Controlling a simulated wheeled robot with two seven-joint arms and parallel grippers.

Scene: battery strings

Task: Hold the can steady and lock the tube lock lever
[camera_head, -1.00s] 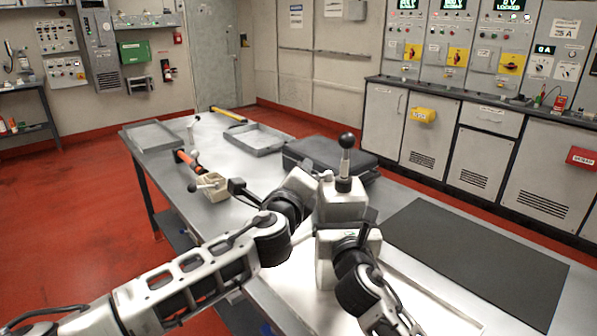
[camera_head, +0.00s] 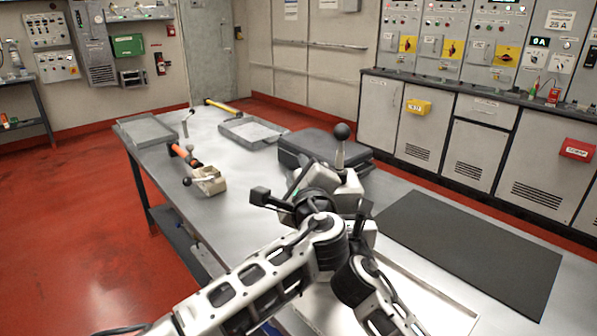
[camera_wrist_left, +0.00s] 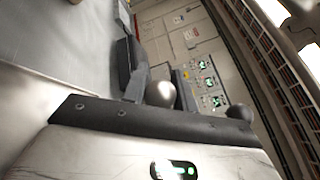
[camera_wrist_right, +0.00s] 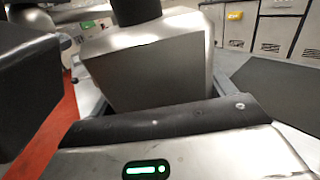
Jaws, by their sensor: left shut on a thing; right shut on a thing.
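The pale metal can (camera_head: 349,196) stands on the bench with a black ball knob on a steel stem (camera_head: 341,133) above it. The can fills the upper middle of the right wrist view (camera_wrist_right: 150,68), with a black collar on top. My right gripper (camera_head: 362,228) is shut on the can's body from the near side. My left gripper (camera_head: 312,180) is shut at the can's upper left, by the tube lock lever. A silver knob (camera_wrist_left: 160,95), apparently the lever's end, shows at its fingers in the left wrist view. The collar is hidden in the head view.
A grey tray (camera_head: 252,133) and a black case (camera_head: 300,146) are behind. A dark mat (camera_head: 470,255) lies clear at right.

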